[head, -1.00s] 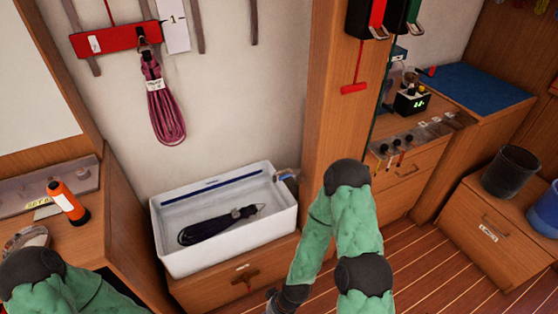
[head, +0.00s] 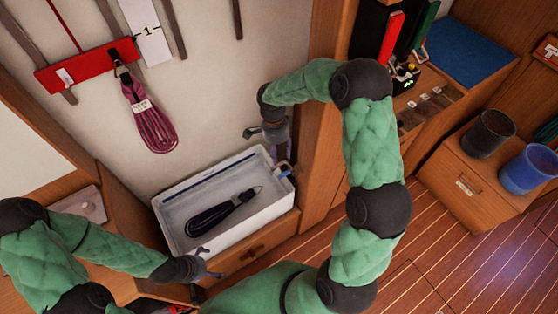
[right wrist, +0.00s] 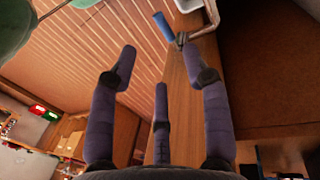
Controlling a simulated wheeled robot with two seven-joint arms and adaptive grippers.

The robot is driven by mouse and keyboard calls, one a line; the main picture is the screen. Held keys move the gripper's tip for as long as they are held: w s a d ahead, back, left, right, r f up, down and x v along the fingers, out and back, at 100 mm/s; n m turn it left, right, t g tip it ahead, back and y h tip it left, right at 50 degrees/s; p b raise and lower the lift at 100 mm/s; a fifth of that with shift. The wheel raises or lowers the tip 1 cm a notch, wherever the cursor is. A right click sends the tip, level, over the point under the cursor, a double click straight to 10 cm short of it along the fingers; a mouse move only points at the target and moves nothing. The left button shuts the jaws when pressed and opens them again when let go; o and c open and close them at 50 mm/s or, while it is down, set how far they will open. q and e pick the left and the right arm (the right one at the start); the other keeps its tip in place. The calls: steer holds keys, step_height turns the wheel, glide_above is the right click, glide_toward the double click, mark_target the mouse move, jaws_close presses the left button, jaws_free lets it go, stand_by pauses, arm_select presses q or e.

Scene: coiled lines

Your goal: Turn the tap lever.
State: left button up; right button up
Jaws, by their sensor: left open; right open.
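The tap (head: 283,169) is at the right end of the white basin (head: 262,196), below my right gripper, with a small blue lever (head: 284,170). In the right wrist view the blue lever (right wrist: 163,27) and metal tap (right wrist: 203,22) lie beyond the fingertips. My right gripper (head: 266,140) is open and empty, just above the tap; in its wrist view the spread fingers (right wrist: 157,50) do not close on the lever. Whether a finger touches the tap is unclear. My left gripper (head: 205,266) is open, low in front of the basin, with nothing visible in it.
A dark coiled line (head: 220,212) lies in the basin. A pink coil (head: 151,122) hangs from a red rack (head: 85,66). A wooden post (head: 322,130) stands close right of the tap. Dark (head: 487,135) and blue (head: 526,168) buckets stand at the right.

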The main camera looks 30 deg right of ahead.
mark_target(283, 175)
steer(key=f, duration=0.3)
steer(key=s+f+b, duration=0.1)
steer(key=f, duration=0.3)
steer(key=s+f+b, duration=0.1)
steer(key=f, duration=0.2)
steer(key=shift+d+f, duration=0.15)
steer(key=shift+c, duration=0.2)
jaws_close()
